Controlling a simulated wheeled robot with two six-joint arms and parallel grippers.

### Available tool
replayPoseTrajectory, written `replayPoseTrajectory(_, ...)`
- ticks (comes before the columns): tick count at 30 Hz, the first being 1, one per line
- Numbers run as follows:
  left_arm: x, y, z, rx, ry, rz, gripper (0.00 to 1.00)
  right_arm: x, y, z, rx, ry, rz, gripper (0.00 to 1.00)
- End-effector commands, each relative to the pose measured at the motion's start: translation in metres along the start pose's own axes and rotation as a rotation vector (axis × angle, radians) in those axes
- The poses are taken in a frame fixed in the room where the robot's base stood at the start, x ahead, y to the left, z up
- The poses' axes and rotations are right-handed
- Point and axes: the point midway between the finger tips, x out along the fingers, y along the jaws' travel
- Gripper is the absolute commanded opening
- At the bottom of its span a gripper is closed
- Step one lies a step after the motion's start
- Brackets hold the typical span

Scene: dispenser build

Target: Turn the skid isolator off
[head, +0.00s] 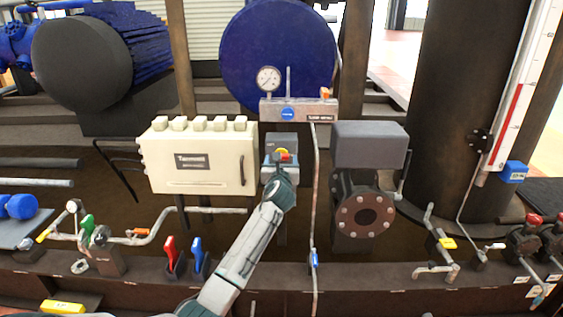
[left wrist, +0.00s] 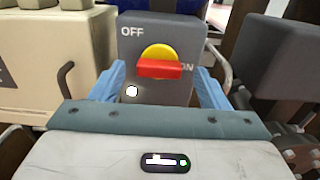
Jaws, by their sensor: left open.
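The skid isolator is a grey box (left wrist: 187,38) with a yellow disc (left wrist: 156,50) and a red handle (left wrist: 158,69) on its face. The handle lies horizontal, its right end at the ON label; the OFF label is at upper left. In the head view the isolator (head: 271,140) is right of the cream cabinet, partly hidden by my left gripper (head: 284,166). In the left wrist view my left gripper (left wrist: 161,72) is open, its blue fingers either side of the handle with gaps visible. Contact with the box cannot be told. My right gripper is out of view.
A cream cabinet (head: 215,175) stands close left of the isolator, a grey box over a flanged valve (head: 368,145) to its right. A thin vertical pipe (head: 315,200) runs just right of my arm. Red and blue levers (head: 170,250) stand lower left.

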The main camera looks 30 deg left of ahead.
Motion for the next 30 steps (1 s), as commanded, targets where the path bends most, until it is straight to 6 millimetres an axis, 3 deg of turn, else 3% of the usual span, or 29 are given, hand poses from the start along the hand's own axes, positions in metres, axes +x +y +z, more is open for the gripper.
replayPoseTrajectory(4, 0.0099, 0.0003, -0.0003, -0.001, 0.001, 0.001, 0.69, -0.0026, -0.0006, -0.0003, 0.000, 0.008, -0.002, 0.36)
replayPoseTrajectory(13, 0.0118, 0.0003, -0.0001, -0.001, 0.001, 0.000, 0.69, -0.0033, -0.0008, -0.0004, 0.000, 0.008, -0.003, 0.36)
replayPoseTrajectory(20, 0.0116, 0.0003, -0.0002, 0.000, 0.001, 0.000, 0.24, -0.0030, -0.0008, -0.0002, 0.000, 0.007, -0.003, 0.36)
replayPoseTrajectory(30, 0.0115, 0.0004, 0.0004, -0.042, 0.001, 0.000, 0.24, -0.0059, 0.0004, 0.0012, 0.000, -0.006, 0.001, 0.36)
